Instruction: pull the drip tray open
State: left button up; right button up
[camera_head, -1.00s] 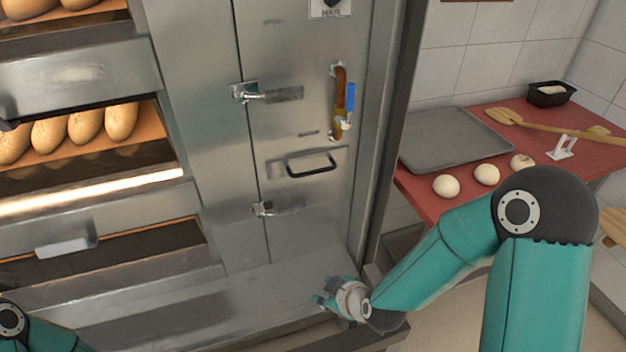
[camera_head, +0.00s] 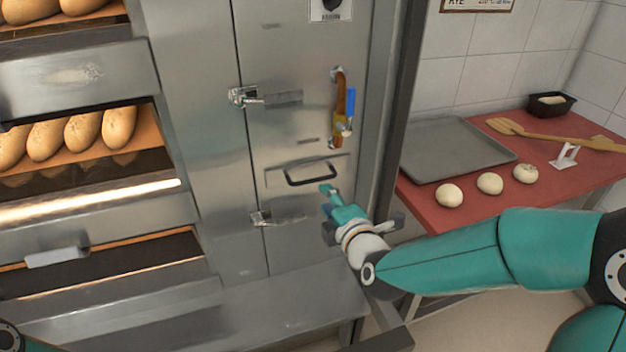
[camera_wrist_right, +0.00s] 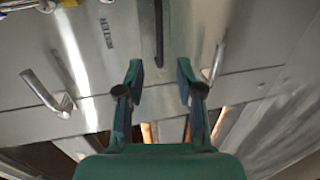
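The drip tray (camera_head: 275,179) is a narrow flat drawer front set in the steel oven panel, and looks shut. Its dark bar handle (camera_head: 311,182) is on its front. My right gripper (camera_head: 326,199) is just below and to the right of the handle, apparently apart from it. In the right wrist view the two green fingers of my right gripper (camera_wrist_right: 160,75) are spread apart with nothing between them. A dark bar, apparently the handle (camera_wrist_right: 158,30), lies ahead of the gap. My left gripper is out of view; only a bit of my left arm shows.
Metal latches (camera_head: 262,218) and (camera_head: 243,97) sit on the panel near the tray. An orange and blue handle (camera_head: 342,110) hangs above it. At right, a red table (camera_head: 415,196) holds a grey sheet tray (camera_head: 455,150) and dough balls (camera_head: 489,184).

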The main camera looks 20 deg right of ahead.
aim_at(313, 182)
jog(key=p+x, duration=0.1)
jog(key=x, duration=0.9)
jog(key=shift+w, duration=0.15)
grip_shut()
